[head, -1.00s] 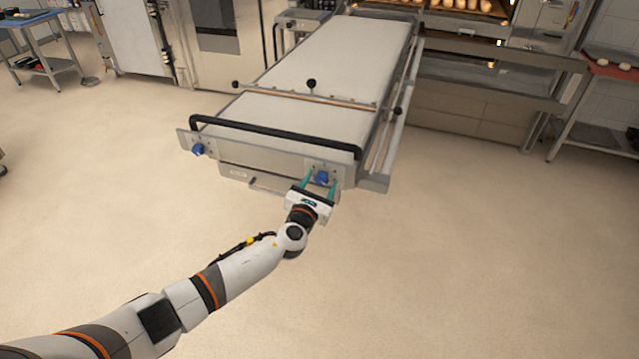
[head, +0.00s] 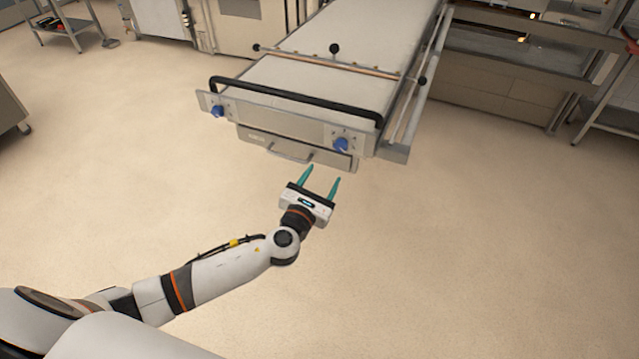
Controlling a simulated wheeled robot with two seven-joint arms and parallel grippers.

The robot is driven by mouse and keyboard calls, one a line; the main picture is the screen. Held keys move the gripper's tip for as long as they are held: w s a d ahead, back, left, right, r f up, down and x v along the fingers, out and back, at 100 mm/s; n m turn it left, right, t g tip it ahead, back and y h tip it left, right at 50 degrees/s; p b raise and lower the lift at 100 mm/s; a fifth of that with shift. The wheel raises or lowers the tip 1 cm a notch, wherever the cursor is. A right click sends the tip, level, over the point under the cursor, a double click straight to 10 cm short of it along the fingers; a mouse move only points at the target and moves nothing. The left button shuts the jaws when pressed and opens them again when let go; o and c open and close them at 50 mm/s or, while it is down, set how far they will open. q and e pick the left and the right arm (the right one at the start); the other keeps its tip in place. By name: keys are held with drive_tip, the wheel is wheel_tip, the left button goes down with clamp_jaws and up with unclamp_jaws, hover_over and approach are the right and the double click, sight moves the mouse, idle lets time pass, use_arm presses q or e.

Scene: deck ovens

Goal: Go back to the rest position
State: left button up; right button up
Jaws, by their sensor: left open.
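My left gripper (head: 321,182) is in front of the loader's near end, over the bare floor. Its two green fingers are apart with nothing between them. The loader (head: 310,78) is a long machine with a pale belt top and a black bar handle (head: 290,100) across its near end. One blue knob (head: 341,144) is on the right of its front panel, beyond my fingertips and apart from them. Another blue knob (head: 217,111) is on the left. My right gripper is not in view.
The deck oven (head: 480,75) stands behind the loader on the right. A side table (head: 68,27) is at the far left, and a grey cabinet (head: 10,110) is at the left edge. A stand (head: 610,100) is at the right edge. The floor (head: 450,250) around my arm is clear.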

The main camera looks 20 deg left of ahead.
use_arm(q)
drive_tip(key=shift+s, duration=0.45)
drive_tip(key=s+a+f+n+g+y+b, duration=0.1)
drive_tip(key=s+a+f+n+g, duration=0.15)
drive_tip(key=s+f+n, duration=0.65)
drive_tip(key=a+f+n+g+b, duration=0.1)
drive_tip(key=a+f+n+g, duration=0.2)
drive_tip(key=f, duration=1.1)
drive_tip(key=s+a+f+n+g+y+b, duration=0.15)
drive_tip(key=s+f+n+g, duration=0.35)
drive_tip(key=f, duration=0.7)
drive_tip(key=s+d+f+n+g, duration=0.1)
drive_tip(key=s+f+n+g, duration=0.1)
drive_tip(key=s+f+n, duration=0.4)
drive_tip(key=s+d+f+n+g+h, duration=0.1)
drive_tip(key=s+f+n, duration=0.5)
drive_tip(key=s, duration=1.1)
drive_tip(key=s+d+f+n+g+h, duration=0.1)
drive_tip(key=s+f+n+g, duration=0.2)
drive_tip(key=s+f+n, duration=0.3)
drive_tip(key=s+n+b, duration=0.1)
drive_tip(key=s, duration=0.4)
drive_tip(key=shift+s+d, duration=0.3)
drive_tip(key=shift+d, duration=0.05)
drive_tip(key=shift+f+g, duration=0.1)
drive_tip(key=shift+g, duration=0.15)
